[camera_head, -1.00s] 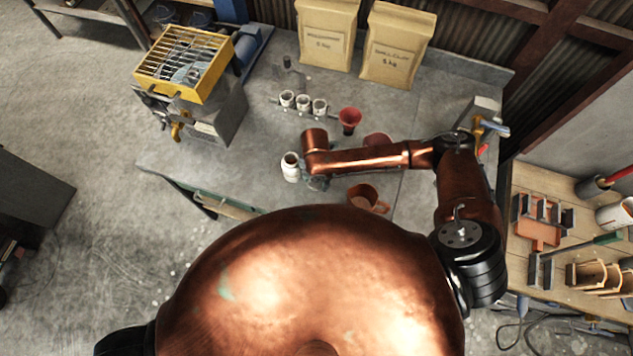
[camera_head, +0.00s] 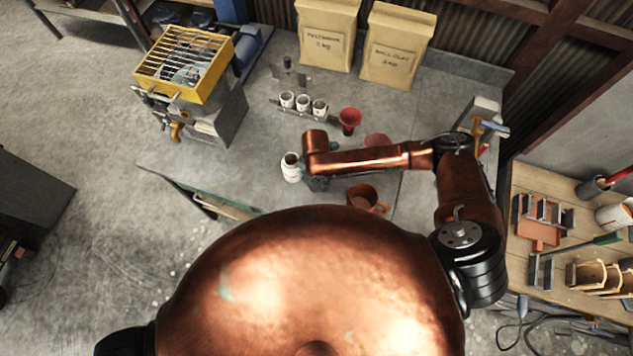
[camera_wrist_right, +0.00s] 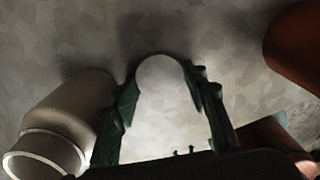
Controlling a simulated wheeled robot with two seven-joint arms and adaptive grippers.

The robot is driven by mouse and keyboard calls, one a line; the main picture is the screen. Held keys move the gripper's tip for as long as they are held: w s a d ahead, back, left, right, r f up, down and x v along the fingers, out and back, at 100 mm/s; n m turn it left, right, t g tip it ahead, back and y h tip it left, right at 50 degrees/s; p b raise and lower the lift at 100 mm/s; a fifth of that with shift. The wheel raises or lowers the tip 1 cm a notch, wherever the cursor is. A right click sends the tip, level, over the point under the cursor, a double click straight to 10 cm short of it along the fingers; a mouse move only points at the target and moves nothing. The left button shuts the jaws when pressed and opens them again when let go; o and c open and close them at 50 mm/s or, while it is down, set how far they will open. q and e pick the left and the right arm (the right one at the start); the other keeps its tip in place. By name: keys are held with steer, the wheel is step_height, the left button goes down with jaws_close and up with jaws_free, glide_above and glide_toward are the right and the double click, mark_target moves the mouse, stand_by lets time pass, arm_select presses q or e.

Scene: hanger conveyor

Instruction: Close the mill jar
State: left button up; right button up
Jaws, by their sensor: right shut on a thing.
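The white mill jar (camera_head: 291,168) stands on the grey bench, its mouth open and dark inside. In the right wrist view the jar (camera_wrist_right: 62,128) is at the lower left, with its pale rim toward the bottom corner. My right gripper (camera_wrist_right: 165,92) is shut on a pale, round-ended piece (camera_wrist_right: 163,115), which looks like the jar's lid. The jar is right beside its left finger; I cannot tell whether they touch. In the head view the right gripper (camera_head: 317,184) is mostly hidden under my copper arm, just right of the jar. My left gripper is not in view.
A brown mug (camera_head: 365,199) and a red funnel (camera_head: 349,118) are near my right arm. A red dish (camera_head: 377,140) is partly behind the arm. White cups (camera_head: 303,102) stand in a rack. A yellow-topped machine (camera_head: 184,64) is at left, with paper bags (camera_head: 397,45) behind.

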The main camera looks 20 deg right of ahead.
steer(key=shift+r, duration=0.45)
step_height(320, 180, up, 2)
steer(key=shift+r+b, duration=0.15)
steer(key=shift+b, duration=0.2)
steer(key=s+a+r, duration=0.8)
steer(key=s+r, duration=0.1)
steer(key=s, duration=0.2)
steer(key=shift+s+r+b, duration=0.3)
steer(key=shift+r+b, duration=0.1)
step_height(320, 180, up, 2)
steer(key=m+b, duration=0.7)
steer(key=m, duration=1.8)
glide_above(316, 183)
steer(key=s+d, duration=0.2)
steer(key=d, duration=0.6)
steer(key=shift+w+d+r+m, duration=0.4)
steer(key=shift+r+m, duration=0.05)
steer(key=shift+m, duration=0.45)
